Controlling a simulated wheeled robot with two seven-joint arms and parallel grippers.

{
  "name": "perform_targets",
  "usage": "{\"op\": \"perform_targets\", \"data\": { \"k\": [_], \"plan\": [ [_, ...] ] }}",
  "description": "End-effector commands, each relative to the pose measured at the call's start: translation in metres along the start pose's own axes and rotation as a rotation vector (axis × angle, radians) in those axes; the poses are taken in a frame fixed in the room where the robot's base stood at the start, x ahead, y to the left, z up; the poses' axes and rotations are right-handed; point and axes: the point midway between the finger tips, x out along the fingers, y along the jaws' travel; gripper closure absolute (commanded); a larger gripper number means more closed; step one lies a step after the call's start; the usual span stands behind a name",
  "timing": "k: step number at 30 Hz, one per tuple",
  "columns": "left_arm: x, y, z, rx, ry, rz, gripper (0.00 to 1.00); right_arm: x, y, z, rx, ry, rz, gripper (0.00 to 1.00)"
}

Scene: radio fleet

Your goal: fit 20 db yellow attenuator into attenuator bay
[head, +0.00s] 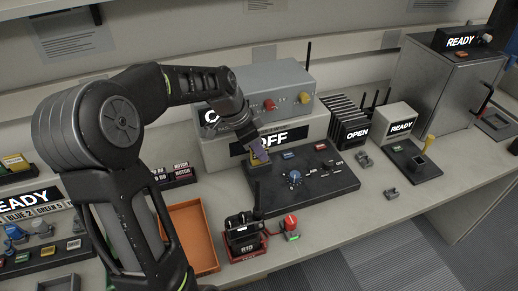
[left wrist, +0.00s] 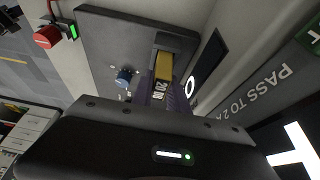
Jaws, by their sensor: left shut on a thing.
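The yellow attenuator (left wrist: 164,68) with a "20" label is in the left wrist view, between the fingers of my left gripper (left wrist: 163,100). In the head view my left gripper (head: 259,152) reaches down to the back left of the black panel (head: 322,193), shut on the attenuator, which shows as a bit of yellow. The attenuator's far end is at a dark raised block (left wrist: 176,41) on the panel, which looks like the bay. How deep it sits there I cannot tell. My right gripper is not in view.
A blue knob (head: 295,177) stands on the panel right of the gripper. Behind is a grey box with an "OFF" sign (head: 285,139). In front are a radio in a red holder (head: 243,238), a red-topped button (head: 291,224) and an orange tray (head: 190,226).

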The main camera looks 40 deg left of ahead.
Motion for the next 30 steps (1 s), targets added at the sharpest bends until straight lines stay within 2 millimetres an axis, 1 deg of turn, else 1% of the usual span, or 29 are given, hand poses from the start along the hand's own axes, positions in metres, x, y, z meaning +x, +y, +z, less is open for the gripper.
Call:
{"op": "perform_targets", "data": {
  "k": [16, 17, 18, 25, 30],
  "plan": [
    [0.014, 0.0, 0.005, 0.0, 0.0, 0.0, 1.0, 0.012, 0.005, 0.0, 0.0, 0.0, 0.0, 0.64],
    [0.013, 0.0, 0.005, 0.0, 0.0, 0.0, 0.78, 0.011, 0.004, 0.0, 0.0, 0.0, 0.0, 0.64],
    [0.012, 0.0, 0.005, 0.0, 0.0, 0.0, 0.75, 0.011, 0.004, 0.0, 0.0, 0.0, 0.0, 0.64],
    [0.013, 0.0, 0.005, 0.0, 0.0, 0.001, 0.56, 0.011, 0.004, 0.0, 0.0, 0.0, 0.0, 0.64],
    [0.013, 0.0, 0.005, 0.0, 0.0, 0.001, 0.55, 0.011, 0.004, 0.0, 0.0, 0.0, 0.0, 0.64]
  ]
}}
